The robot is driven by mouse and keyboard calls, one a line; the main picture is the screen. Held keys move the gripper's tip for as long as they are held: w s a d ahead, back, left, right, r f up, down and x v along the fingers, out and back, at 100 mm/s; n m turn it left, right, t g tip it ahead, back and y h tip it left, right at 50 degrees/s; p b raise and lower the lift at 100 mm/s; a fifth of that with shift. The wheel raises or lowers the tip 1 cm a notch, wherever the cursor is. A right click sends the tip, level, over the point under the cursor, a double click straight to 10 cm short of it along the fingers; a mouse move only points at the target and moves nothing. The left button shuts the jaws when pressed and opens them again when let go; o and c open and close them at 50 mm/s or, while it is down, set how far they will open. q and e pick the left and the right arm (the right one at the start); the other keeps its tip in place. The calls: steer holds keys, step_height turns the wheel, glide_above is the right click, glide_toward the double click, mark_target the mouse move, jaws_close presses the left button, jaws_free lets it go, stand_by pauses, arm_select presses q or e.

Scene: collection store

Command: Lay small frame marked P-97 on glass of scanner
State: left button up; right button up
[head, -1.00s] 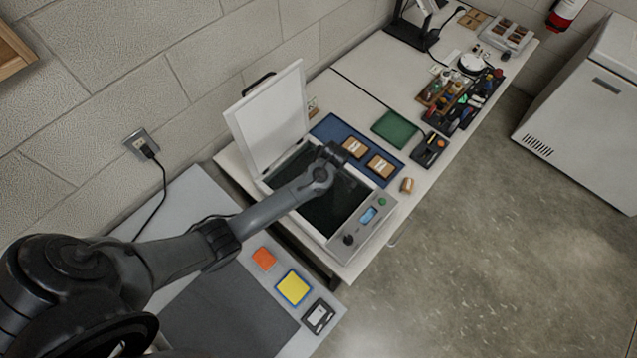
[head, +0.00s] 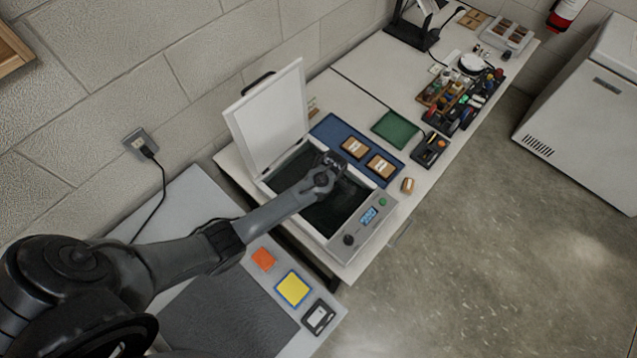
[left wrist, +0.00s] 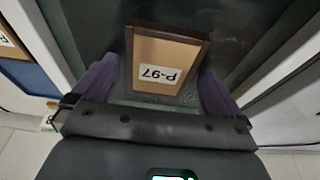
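The small frame marked P-97 (left wrist: 168,58) has a dark brown border and a tan face with a white label. In the left wrist view it lies between my left gripper's fingers (left wrist: 160,78), over the dark scanner glass (left wrist: 260,50). A gap shows between the frame and the left-hand finger, so the gripper looks open around it; the right-hand finger is close to or touching its edge. In the head view my left gripper (head: 332,162) is low over the glass of the scanner (head: 355,245), and the frame is hidden. The scanner lid (head: 268,118) stands open. My right gripper is not in view.
Two other small frames (head: 354,147) (head: 381,166) lie on a blue mat (head: 330,125) beyond the scanner. A small brown object (head: 408,185) stands near the table edge. The raised lid borders the glass on the wall side.

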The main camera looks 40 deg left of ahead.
arm_select(q)
steer(key=shift+d+r, duration=0.1)
steer(key=shift+r, duration=0.4)
steer(key=p+v, duration=0.2)
steer(key=v, duration=0.9)
steer(key=s+d+m+t+h, duration=0.1)
steer(key=s+d+m, duration=0.2)
steer(key=s+m, duration=0.35)
steer(key=s+d+m+t+h, duration=0.1)
steer(key=s+d+m, duration=0.35)
steer(key=s, duration=0.25)
steer(key=s+r+m+t+h, duration=0.1)
steer(key=s+r+m, duration=0.6)
steer(key=s, duration=0.3)
steer(key=shift+s+r+m+t, duration=0.2)
steer(key=shift+r+m+t, duration=0.15)
steer(key=shift+m, duration=0.55)
steer(key=shift+a+r, duration=0.1)
